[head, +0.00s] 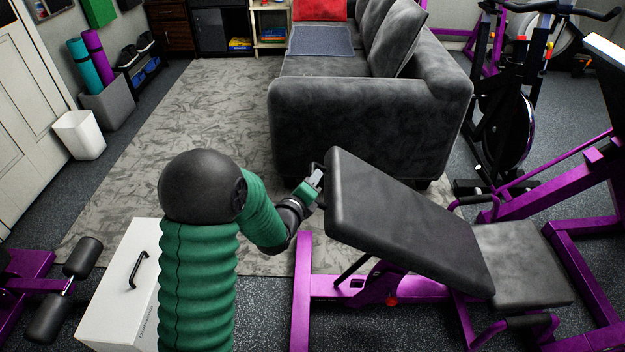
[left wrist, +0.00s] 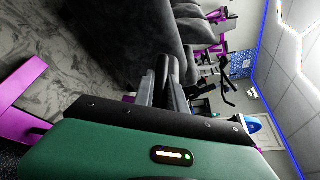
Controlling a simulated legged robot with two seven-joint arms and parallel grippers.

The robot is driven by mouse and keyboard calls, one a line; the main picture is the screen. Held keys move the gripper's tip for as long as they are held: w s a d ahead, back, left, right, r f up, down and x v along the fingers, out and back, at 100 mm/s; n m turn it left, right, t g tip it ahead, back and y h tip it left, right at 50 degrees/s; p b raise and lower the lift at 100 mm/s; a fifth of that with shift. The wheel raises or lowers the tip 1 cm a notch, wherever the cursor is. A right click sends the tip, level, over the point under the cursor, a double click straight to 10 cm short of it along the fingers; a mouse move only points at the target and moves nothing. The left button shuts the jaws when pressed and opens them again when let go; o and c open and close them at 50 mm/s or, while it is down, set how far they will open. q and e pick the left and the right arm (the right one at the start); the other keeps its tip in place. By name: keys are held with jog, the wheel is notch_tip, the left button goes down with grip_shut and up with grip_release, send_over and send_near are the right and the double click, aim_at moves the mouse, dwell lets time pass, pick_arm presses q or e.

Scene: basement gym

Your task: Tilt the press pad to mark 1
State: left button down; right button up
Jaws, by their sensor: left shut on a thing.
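The press pad (head: 405,222) is the long black backrest of a purple-framed bench in the head view. It is tilted, with its upper end to the left and its lower end beside the seat pad (head: 525,262). My left gripper (head: 318,178) is at the pad's upper left end, shut on a small dark handle there. The fingers also show in the left wrist view (left wrist: 165,88), where their hold is hard to make out. I cannot make out mark 1 or any scale. My right gripper is out of view.
A grey sofa (head: 365,115) stands close behind the pad's upper end. The purple bench frame (head: 345,288) lies below it. A white box with a black handle (head: 115,300) is at lower left. An exercise bike (head: 505,120) stands at right. The rug (head: 190,110) is clear.

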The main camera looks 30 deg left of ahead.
pick_arm(q)
jog(key=shift+a+r, duration=0.1)
jog(key=shift+a, duration=0.1)
dwell(0.7)
jog(key=s+a+f+n+b, duration=0.1)
jog(key=s+a+f+b, duration=0.2)
jog(key=f+b, duration=0.4)
jog(key=shift+a+f+t+b, duration=0.3)
jog(key=shift+a+f+t, duration=0.1)
jog(key=shift+a+f, duration=0.45)
jog(key=c, duration=1.6)
grip_release()
jog(key=shift+o, duration=1.2)
jog(key=shift+d+f, duration=0.1)
